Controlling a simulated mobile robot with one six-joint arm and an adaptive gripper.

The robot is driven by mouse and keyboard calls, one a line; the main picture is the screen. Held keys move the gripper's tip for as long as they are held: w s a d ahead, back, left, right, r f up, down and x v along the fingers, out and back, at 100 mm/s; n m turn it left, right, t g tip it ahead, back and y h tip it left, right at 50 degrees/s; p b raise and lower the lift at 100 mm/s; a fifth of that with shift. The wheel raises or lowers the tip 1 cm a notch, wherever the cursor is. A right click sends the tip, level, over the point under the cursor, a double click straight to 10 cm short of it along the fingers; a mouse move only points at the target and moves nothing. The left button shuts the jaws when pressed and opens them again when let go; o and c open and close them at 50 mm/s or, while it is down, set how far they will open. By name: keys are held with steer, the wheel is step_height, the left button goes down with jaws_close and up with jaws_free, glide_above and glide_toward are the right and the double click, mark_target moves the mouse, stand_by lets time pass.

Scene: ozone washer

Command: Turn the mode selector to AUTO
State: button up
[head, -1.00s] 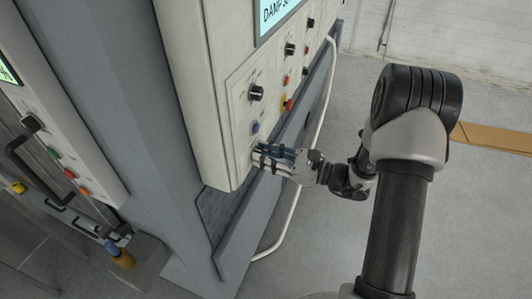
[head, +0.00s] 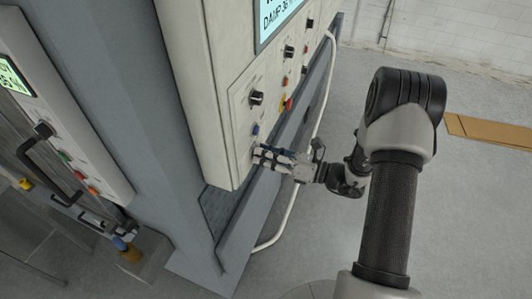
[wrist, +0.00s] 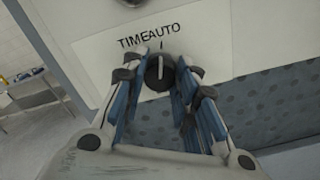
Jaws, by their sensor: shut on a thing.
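The mode selector (wrist: 155,75) is a dark round knob with a pale line on it, below the words TIME and AUTO (wrist: 160,31) in the wrist view. Its line points nearly straight up, between the two words, near a printed tick. My gripper (wrist: 161,60) has its blue-padded fingers on both sides of the knob and is shut on it. In the head view my gripper (head: 259,154) is at the low near corner of the cream panel (head: 205,115). The knob is hidden behind the fingers there.
Above my gripper the panel carries a blue button (head: 255,129), a black knob (head: 256,98) and a red button (head: 287,104). A white curved rail (head: 291,215) runs beside my gripper. A second machine (head: 75,130) stands at left.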

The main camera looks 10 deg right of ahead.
stand_by(0.4)
steer(key=o, duration=1.1)
steer(key=v, duration=1.2)
